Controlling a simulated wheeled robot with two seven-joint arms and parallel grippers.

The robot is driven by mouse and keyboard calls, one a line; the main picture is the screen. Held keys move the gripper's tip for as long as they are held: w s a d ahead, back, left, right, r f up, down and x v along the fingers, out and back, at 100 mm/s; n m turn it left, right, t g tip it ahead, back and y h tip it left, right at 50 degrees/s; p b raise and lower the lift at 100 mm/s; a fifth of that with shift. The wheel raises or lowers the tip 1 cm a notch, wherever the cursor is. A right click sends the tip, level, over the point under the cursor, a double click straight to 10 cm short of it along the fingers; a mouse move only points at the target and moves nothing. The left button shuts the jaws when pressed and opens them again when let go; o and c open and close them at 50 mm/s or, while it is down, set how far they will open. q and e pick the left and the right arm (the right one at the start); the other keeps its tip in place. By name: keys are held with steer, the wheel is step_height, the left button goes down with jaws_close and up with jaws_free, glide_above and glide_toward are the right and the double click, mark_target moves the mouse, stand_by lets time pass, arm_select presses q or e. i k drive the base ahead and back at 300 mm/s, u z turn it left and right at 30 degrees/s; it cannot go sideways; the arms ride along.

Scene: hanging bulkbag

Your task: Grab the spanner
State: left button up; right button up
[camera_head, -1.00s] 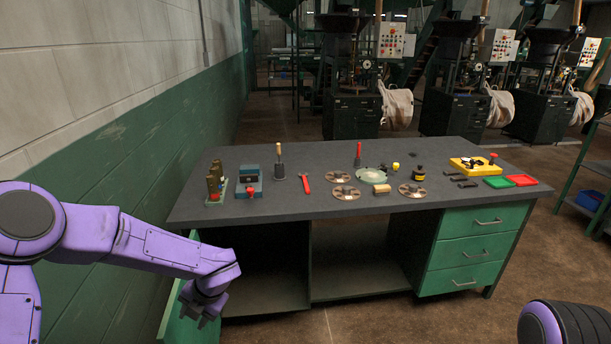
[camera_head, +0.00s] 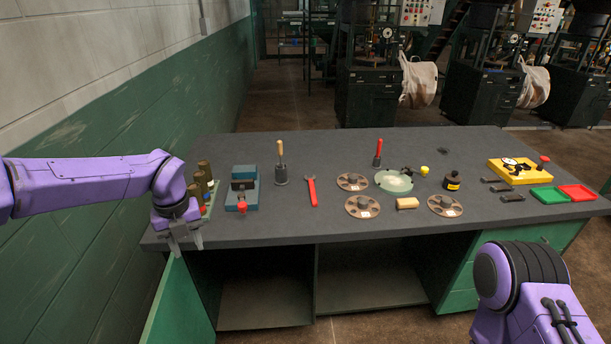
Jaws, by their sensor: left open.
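The spanner (camera_head: 312,191) is red and lies flat on the grey workbench, left of the middle, with its long side pointing away from me. My left gripper (camera_head: 186,247) is open and empty at the bench's front left edge, pointing down. It is well to the left of the spanner and nearer to me, apart from it. My right arm (camera_head: 520,285) shows at the lower right, but its gripper is not in view.
On the workbench (camera_head: 270,222), a blue vise (camera_head: 243,190) and a wooden-handled tool (camera_head: 281,165) stand left of the spanner. Reels (camera_head: 362,207) lie to its right. Dark cylinders (camera_head: 203,180) stand behind my left gripper. The bench in front of the spanner is clear.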

mark_target(311, 181)
steer(key=z, duration=0.3)
steer(key=i, duration=1.05)
steer(key=z, duration=0.45)
